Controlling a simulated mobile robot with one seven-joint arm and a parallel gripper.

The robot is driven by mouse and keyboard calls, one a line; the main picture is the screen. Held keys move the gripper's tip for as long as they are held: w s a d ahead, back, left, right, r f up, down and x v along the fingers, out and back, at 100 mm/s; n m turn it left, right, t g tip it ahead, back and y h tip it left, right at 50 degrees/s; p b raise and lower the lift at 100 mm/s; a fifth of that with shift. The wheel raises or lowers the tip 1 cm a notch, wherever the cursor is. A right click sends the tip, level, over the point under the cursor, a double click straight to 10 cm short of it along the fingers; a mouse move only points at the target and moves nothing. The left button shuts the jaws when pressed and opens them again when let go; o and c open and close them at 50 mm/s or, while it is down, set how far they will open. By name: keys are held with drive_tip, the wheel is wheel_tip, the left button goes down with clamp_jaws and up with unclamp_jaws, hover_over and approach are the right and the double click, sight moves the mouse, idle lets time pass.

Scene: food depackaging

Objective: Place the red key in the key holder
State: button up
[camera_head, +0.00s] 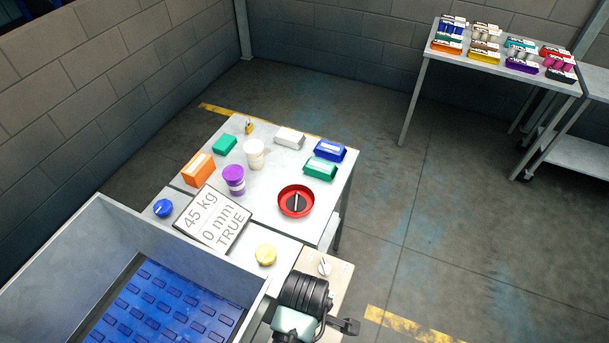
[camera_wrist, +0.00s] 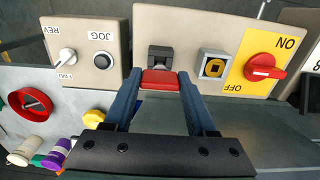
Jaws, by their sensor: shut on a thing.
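In the wrist view my gripper (camera_wrist: 160,82) is shut on the red key (camera_wrist: 160,78), with its blue fingers on either side of it. A dark block (camera_wrist: 158,58) sits directly beyond the key, in front of the beige panel. I cannot tell whether this block is the key holder, or whether the key touches it or is in it. A grey square fitting with a yellow centre (camera_wrist: 212,66) is on the panel to the right of the key. In the head view my wrist is at the bottom, and the fingers and key are hidden.
The panel has a red ON/OFF switch (camera_wrist: 265,70) at right. A JOG/REV box (camera_wrist: 92,50) is at left. In the head view, a table (camera_head: 270,183) holds coloured packages, cups and a red round dish (camera_head: 296,201). A large grey bin (camera_head: 50,255) stands at lower left.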

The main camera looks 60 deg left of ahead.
drive_tip(key=shift+f, duration=1.55)
drive_tip(key=shift+f, duration=0.1)
drive_tip(key=o, duration=1.4)
